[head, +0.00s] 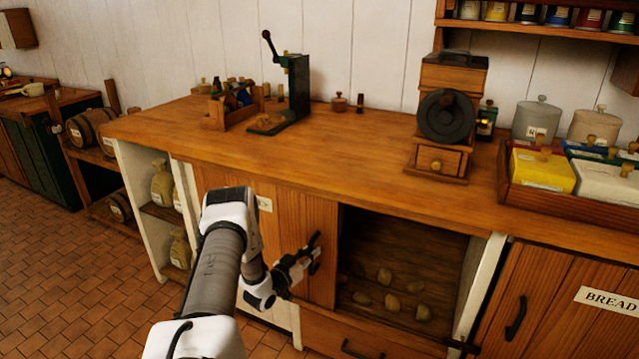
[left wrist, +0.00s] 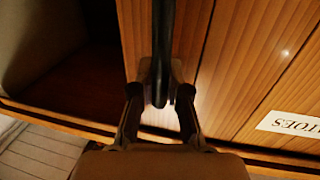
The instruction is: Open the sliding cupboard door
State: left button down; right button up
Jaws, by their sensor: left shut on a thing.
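The sliding cupboard door (head: 318,215) is a wooden plank panel under the counter, standing to the left of an open gap. Its dark upright handle (head: 317,238) is near its right edge. My left gripper (head: 311,260) is shut on this handle. In the left wrist view the handle (left wrist: 162,40) runs down between the two fingers of the gripper (left wrist: 160,98). A white label (left wrist: 293,124) on the door shows partly there. My arm hides part of the door in the head view. My right gripper is not in view.
Several potatoes (head: 388,300) lie inside the open cupboard (head: 400,250). A drawer (head: 375,343) is below, and a bread cupboard (head: 560,305) is at the right. The wooden counter (head: 340,150) above carries a coffee grinder (head: 443,120) and a green hand press (head: 297,90).

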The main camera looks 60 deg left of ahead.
pick_arm(q)
jog(key=c, duration=1.1)
grip_release()
jog(key=shift+c, duration=0.2)
jog(key=v, duration=0.7)
jog(key=shift+s, duration=0.15)
